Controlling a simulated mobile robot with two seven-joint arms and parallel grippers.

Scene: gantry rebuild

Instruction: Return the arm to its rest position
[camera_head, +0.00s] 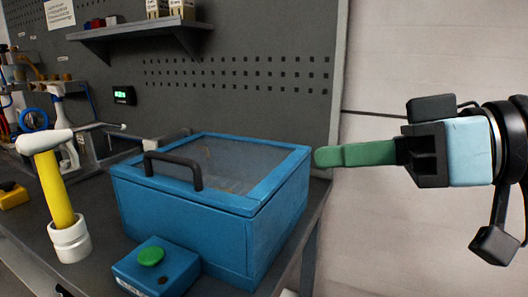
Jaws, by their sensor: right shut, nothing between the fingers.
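My right gripper (325,157) comes in from the right, with green fingers pointing left. Its fingers are together and nothing shows between them. The fingertips appear just right of the top right corner of a blue box (205,235); whether they touch it I cannot tell. My left gripper is not in view.
The blue box has a clear lid with a dark handle (172,160). Before it is a blue unit with a green button (151,256). A hammer (57,190) stands in a white holder (70,240) on the bench. A shelf (140,30) hangs on the pegboard.

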